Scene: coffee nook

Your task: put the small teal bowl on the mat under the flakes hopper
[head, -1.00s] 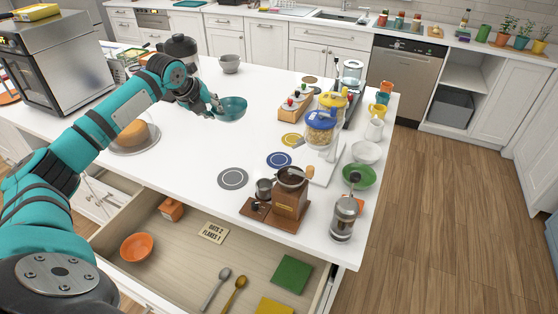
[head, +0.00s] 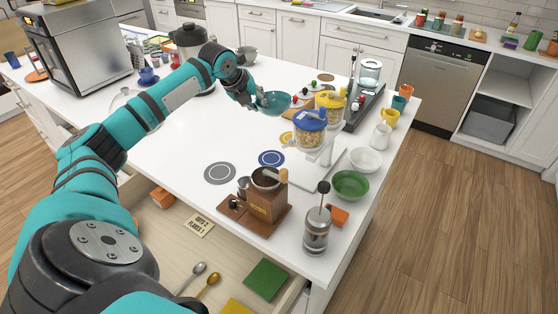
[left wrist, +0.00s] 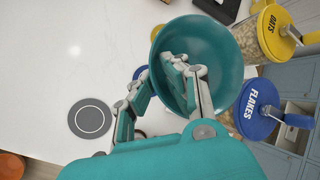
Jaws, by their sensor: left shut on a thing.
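The teal bowl (head: 278,101) is held above the white counter, left of the dispensers; it also shows large in the left wrist view (left wrist: 228,45). My left gripper (head: 260,104) is shut on the bowl's near rim, with one finger inside it (left wrist: 190,85). The blue-lidded flakes hopper (head: 310,128) stands right of the bowl; its lid reads FLAKES in the wrist view (left wrist: 262,110). A blue round mat (head: 271,158) lies left of and in front of that hopper. A yellow mat (head: 287,138) lies partly hidden by it. My right gripper is out of view.
The yellow-lidded oats hopper (head: 330,105) stands behind the flakes hopper. A grey mat (head: 220,173), a coffee grinder (head: 267,195), a French press (head: 317,225), and green (head: 351,185) and white bowls (head: 365,160) are nearer. The counter's left middle is clear. A drawer (head: 190,250) is open below.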

